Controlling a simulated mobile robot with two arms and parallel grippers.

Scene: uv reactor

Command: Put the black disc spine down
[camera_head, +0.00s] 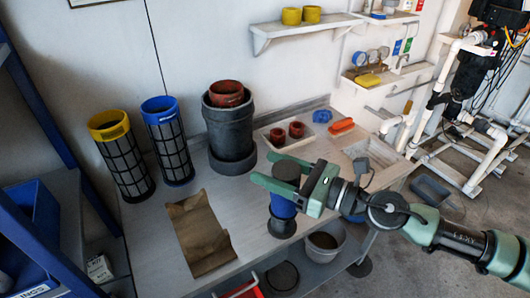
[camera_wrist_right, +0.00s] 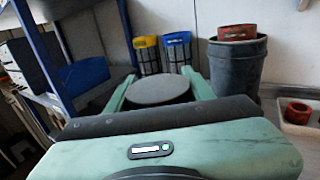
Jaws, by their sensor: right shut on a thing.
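The black disc spine shows as a dark round cap (camera_head: 286,170) over a blue middle, with a dark round base below. It is upright over the right part of the grey workbench (camera_head: 160,235). My right gripper (camera_head: 272,182) is shut on it near its top, one finger on each side. In the right wrist view its round grey top (camera_wrist_right: 160,90) lies between my right fingers. Whether its base touches the bench, I cannot tell. My left gripper is not in view.
Yellow-topped (camera_head: 124,155) and blue-topped (camera_head: 168,140) mesh cylinders stand at the back left, beside a dark grey canister (camera_head: 230,135). Brown paper (camera_head: 202,232) lies on the bench. A white tray (camera_head: 268,138) holds red rings.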

